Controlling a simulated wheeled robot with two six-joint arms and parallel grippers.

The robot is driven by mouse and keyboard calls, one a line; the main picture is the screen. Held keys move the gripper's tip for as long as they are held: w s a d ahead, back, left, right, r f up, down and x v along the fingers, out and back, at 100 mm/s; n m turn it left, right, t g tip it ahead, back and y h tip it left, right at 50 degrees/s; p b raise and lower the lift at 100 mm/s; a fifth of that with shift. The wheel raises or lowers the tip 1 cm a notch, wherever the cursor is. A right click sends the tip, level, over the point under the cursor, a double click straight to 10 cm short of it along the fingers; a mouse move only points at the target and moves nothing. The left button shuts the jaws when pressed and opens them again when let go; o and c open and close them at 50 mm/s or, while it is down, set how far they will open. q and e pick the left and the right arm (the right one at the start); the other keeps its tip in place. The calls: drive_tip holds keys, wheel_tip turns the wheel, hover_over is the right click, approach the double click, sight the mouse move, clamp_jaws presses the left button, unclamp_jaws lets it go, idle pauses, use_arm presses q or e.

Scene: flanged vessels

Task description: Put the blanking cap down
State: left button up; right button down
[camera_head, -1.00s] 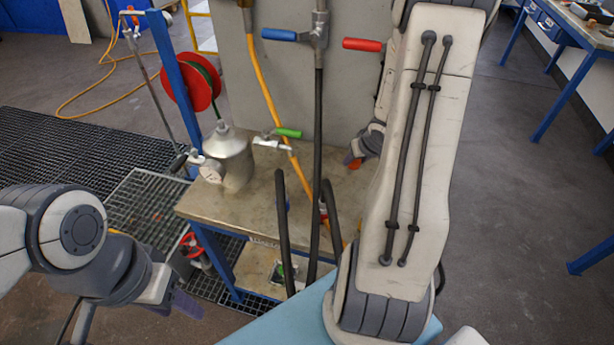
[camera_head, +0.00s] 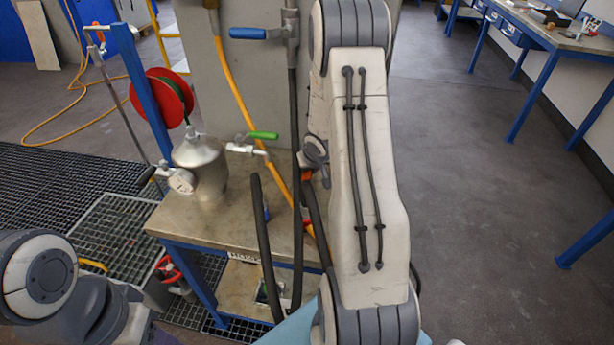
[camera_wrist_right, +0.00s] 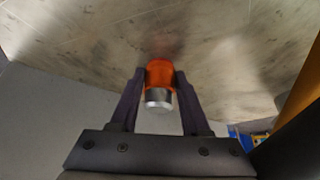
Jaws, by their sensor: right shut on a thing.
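The blanking cap (camera_wrist_right: 160,78), an orange and silver cylinder, is between the two dark fingers of my right gripper (camera_wrist_right: 160,74) in the right wrist view. The gripper is shut on it, with the worn bench top (camera_wrist_right: 90,35) beyond. I cannot tell whether the cap touches that surface. In the head view a bit of orange, likely the cap (camera_head: 307,175), shows beside my right arm over the right part of the bench (camera_head: 222,224); most of that gripper is hidden. My left arm is at the lower left, and its fingers are too cut off to read.
A metal vessel (camera_head: 203,167) with a gauge (camera_head: 182,181) and a green-handled valve (camera_head: 262,136) stands on the bench. Black hoses (camera_head: 263,245) and a yellow hose (camera_head: 240,95) hang in front of the grey panel. A red reel (camera_head: 161,98) is behind.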

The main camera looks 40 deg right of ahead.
drive_tip(key=shift+r, duration=0.15)
drive_tip(key=shift+f, duration=0.25)
drive_tip(key=shift+c, duration=1.9)
unclamp_jaws()
drive_tip(key=shift+r, duration=0.15)
